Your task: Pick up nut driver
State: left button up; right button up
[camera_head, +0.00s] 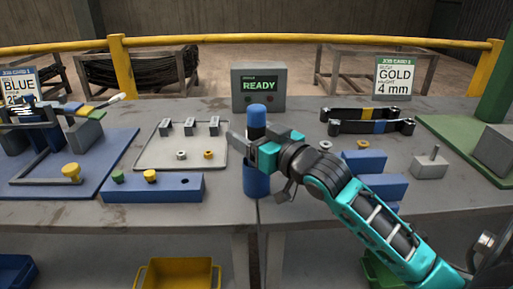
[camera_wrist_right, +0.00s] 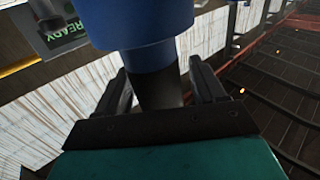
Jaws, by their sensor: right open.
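The nut driver, as I take it, is the upright tool with a blue top (camera_head: 257,116) and a dark middle part, standing near the table's front edge. In the right wrist view its wide blue top (camera_wrist_right: 145,25) and dark shaft (camera_wrist_right: 158,88) show close up. Below it in the head view is a blue cylinder (camera_head: 257,182); I cannot tell whether it is a holder or part of the tool. My right gripper (camera_head: 258,147) is open at the dark part. In the wrist view its fingers (camera_wrist_right: 162,85) stand on either side of the shaft. My left gripper is out of view.
A display reading READY (camera_head: 260,86) stands behind. To the left are a pale tray (camera_head: 150,155), a blue block (camera_head: 155,188) and a blue board (camera_head: 105,165) with fixtures. To the right are blue blocks (camera_head: 382,187), a black bar rack (camera_head: 345,128) and a grey block (camera_head: 429,168).

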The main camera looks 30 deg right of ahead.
jog(key=shift+c, duration=0.4)
jog(key=c, duration=1.2)
jog(key=shift+r, duration=0.2)
